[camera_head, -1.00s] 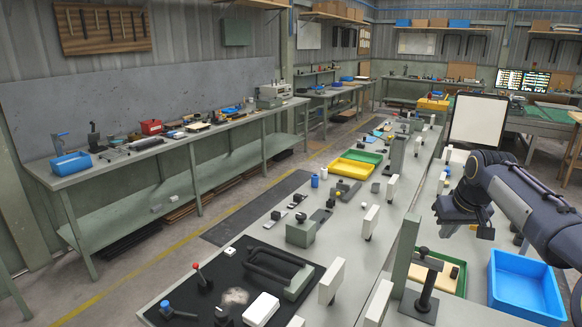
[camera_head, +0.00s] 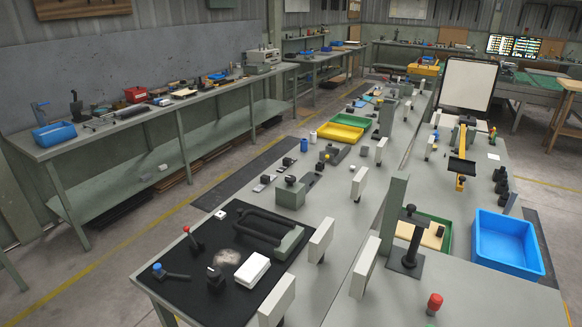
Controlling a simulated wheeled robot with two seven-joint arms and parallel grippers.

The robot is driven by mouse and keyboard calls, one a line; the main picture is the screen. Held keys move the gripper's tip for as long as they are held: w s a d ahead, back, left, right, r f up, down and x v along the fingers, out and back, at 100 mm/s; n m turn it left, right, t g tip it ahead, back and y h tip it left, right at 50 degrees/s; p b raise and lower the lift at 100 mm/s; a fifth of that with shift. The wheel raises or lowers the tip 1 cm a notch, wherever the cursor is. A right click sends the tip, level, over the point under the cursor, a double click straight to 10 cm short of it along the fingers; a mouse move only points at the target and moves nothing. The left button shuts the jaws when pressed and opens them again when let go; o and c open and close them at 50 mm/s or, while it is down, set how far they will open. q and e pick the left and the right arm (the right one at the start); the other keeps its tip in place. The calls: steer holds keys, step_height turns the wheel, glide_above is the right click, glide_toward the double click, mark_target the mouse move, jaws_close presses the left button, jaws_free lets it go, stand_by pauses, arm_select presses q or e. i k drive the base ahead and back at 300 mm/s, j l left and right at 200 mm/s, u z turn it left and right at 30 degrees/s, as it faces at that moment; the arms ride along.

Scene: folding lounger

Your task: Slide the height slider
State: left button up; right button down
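I cannot tell for sure which part is the height slider. One candidate is a dark upright post (camera_head: 411,240) with a black clamp-like top and square base, standing on the bench at lower right centre. Another is a yellow upright stand (camera_head: 461,182) with a black crosspiece, farther back on the right-hand bench. Neither of my grippers is in view, and nothing is seen touching either candidate.
A blue bin (camera_head: 507,245) and a green tray (camera_head: 447,237) lie near the post. A grey-green upright block (camera_head: 392,215) stands just left of it. A red-topped knob (camera_head: 434,303) is at the front. A black mat (camera_head: 180,255) with several fixtures lies left.

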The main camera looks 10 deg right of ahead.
mark_target(409, 217)
steer(key=k+l, duration=0.35)
steer(key=l, duration=0.25)
steer(key=k+l+u, duration=0.1)
steer(key=k+l, duration=0.3)
steer(key=l, duration=0.15)
steer(key=k+l, duration=0.35)
steer(key=l, duration=0.2)
steer(key=l+u, duration=0.05)
